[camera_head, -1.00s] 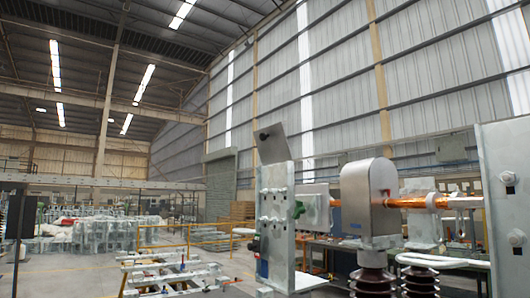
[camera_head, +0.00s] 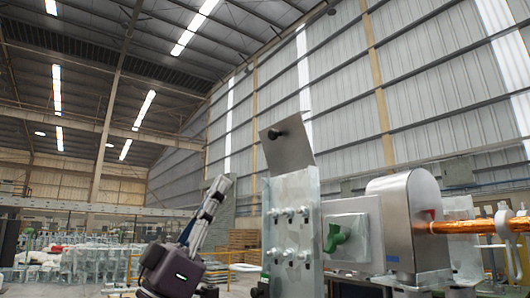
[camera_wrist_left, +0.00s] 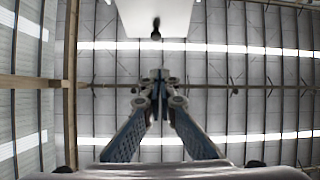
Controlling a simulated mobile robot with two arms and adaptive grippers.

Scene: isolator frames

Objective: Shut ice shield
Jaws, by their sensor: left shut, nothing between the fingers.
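The ice shield (camera_head: 290,148) is a flat grey plate with a black knob. It stands tilted up at the top of the isolator's upright metal plate (camera_head: 291,205). In the left wrist view the shield (camera_wrist_left: 178,18) hangs in from the top edge, its knob pointing toward my fingers. My left gripper (camera_head: 222,183) is upright to the left of the metal plate, lower than the shield and apart from it in the picture. Its fingertips (camera_wrist_left: 156,76) are together and empty, below the knob in the wrist view. My right gripper is in neither view.
A green part (camera_head: 336,237) and a rounded metal housing (camera_head: 405,225) sit right of the upright plate. A copper-coloured rod (camera_head: 465,227) runs on to the right. Stacked pale goods (camera_head: 95,265) stand far left. The space above my left gripper looks clear.

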